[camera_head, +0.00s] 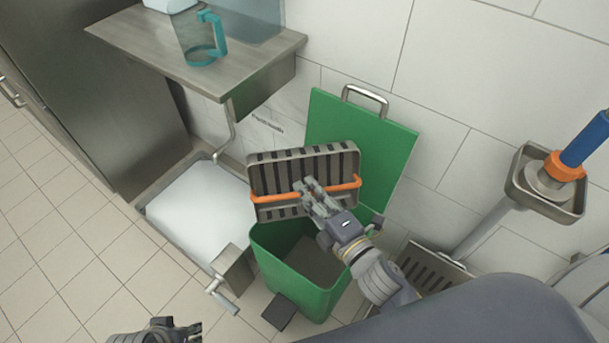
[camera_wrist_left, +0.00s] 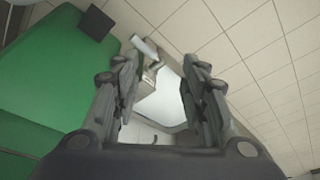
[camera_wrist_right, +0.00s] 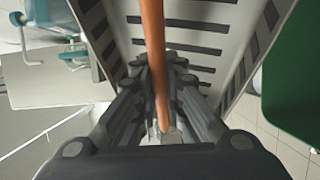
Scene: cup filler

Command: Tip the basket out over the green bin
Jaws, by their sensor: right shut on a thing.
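The grey slotted basket (camera_head: 282,164) with an orange handle (camera_head: 275,196) is tilted steeply above the mouth of the green bin (camera_head: 312,294). My right gripper (camera_head: 312,190) is shut on the handle, and the right wrist view shows the orange bar (camera_wrist_right: 155,50) between its fingers. No contents show on the visible face of the basket. The bin's green lid (camera_head: 385,150) stands open against the wall, and the visible inside of the bin looks dark and bare. My left gripper (camera_wrist_left: 160,78) is open and empty, low at the left of the bin.
A white-filled sink or vat (camera_head: 200,215) with a metal box and lever stands left of the bin. A shelf (camera_head: 135,40) above it holds a clear jug with a teal handle (camera_head: 200,40). A stand with a blue-and-orange tool (camera_head: 575,155) is at right. A black pedal (camera_head: 278,312) juts from the bin.

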